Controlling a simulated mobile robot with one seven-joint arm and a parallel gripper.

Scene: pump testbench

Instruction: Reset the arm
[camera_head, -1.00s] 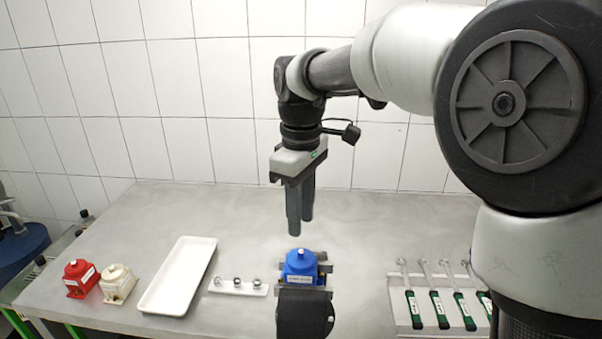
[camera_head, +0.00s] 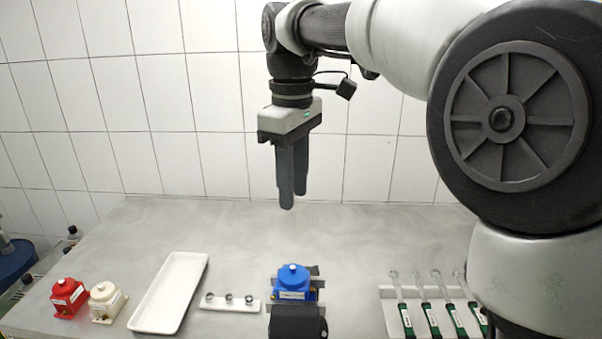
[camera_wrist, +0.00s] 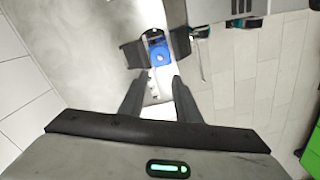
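My gripper (camera_head: 293,198) hangs pointing down in the head view, high above the table and above the back of the blue pump (camera_head: 294,283). In the wrist view, the two dark fingers (camera_wrist: 157,88) are apart with nothing between them. The blue pump sits upright in a dark fixture (camera_head: 298,320) at the front middle of the table. It also shows small beyond the fingertips in the wrist view (camera_wrist: 160,53). My arm reaches in from the right, bent at the wrist.
On the table (camera_head: 370,235) are a red pump (camera_head: 68,297), a white pump (camera_head: 105,300), an empty white tray (camera_head: 168,292), a white strip with three small metal parts (camera_head: 229,304), and a rack of green-handled tools (camera_head: 432,305). The table's back is clear, before a tiled wall (camera_head: 100,100).

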